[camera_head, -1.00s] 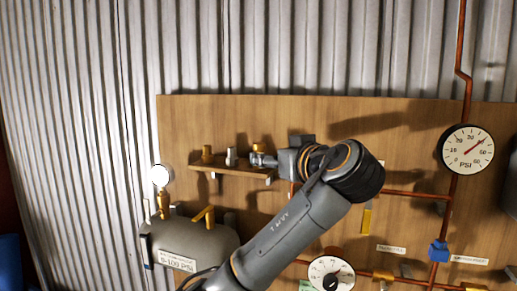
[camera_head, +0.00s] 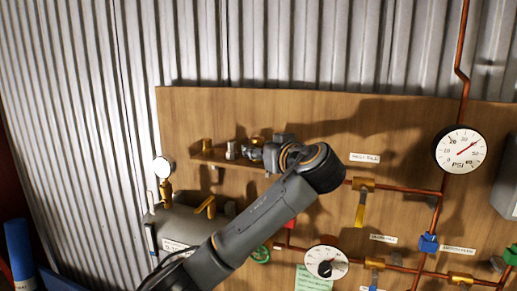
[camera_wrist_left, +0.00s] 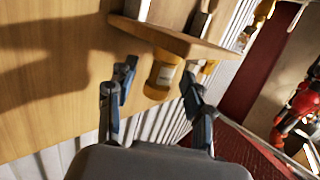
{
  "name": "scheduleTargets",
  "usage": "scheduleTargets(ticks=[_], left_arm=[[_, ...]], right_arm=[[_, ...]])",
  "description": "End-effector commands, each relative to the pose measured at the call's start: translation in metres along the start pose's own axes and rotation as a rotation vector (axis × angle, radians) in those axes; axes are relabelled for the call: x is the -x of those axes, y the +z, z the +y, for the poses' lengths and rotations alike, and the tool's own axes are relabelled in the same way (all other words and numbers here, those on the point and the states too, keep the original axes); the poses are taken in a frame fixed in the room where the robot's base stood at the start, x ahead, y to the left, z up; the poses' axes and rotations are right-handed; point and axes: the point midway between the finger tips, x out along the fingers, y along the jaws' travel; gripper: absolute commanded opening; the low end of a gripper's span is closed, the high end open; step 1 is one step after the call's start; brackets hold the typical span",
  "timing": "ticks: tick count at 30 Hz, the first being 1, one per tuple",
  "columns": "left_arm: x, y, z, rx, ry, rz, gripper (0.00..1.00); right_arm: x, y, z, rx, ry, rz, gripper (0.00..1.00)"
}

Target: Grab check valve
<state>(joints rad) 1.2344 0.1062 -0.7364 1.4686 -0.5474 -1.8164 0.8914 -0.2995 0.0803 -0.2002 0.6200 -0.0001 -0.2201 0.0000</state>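A small wooden shelf (camera_head: 215,158) on the wooden board holds brass and silver fittings. A brass cylinder with a label (camera_wrist_left: 162,76), possibly the check valve, stands at the shelf's end in the left wrist view, which looks upside down. My left gripper (camera_wrist_left: 159,72) is open, with one finger on each side of this cylinder; gaps show and contact is not clear. In the head view my left gripper (camera_head: 252,152) is at the right part of the shelf and partly covers the cylinder (camera_head: 257,141). My right gripper is in neither view.
A silver fitting (camera_head: 231,150) and another brass fitting (camera_head: 207,145) stand left of my gripper. Below are a grey tank (camera_head: 185,228) with a gauge (camera_head: 162,167), copper pipes (camera_head: 400,191) and a dial (camera_head: 326,262). A large PSI gauge (camera_head: 460,150) is at right.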

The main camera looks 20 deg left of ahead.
Motion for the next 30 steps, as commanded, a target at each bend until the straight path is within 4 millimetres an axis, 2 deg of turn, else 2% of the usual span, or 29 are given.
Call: scheduleTargets(ticks=[1,6,7,16,22,26,30], left_arm=[[0.0,0.0,0.0,0.0,0.0,0.0,0.37],[0.0,0.0,0.0,0.0,0.0,0.0,0.03],[0.0,0.0,0.0,0.0,-0.001,0.0,0.0],[0.0,-0.001,0.0,0.001,-0.001,0.001,0.0],[0.002,-0.008,0.0,0.004,0.0,0.002,0.0],[0.005,-0.022,0.0,0.006,0.001,0.003,0.0],[0.034,-0.051,-0.006,0.008,0.006,0.005,0.0]], right_arm=[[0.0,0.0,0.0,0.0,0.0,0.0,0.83],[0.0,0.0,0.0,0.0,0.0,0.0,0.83],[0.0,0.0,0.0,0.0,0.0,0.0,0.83],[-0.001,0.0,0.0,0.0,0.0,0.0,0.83],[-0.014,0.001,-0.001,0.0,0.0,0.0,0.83],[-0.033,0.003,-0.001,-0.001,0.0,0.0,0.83],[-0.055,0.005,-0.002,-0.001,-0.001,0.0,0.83]])
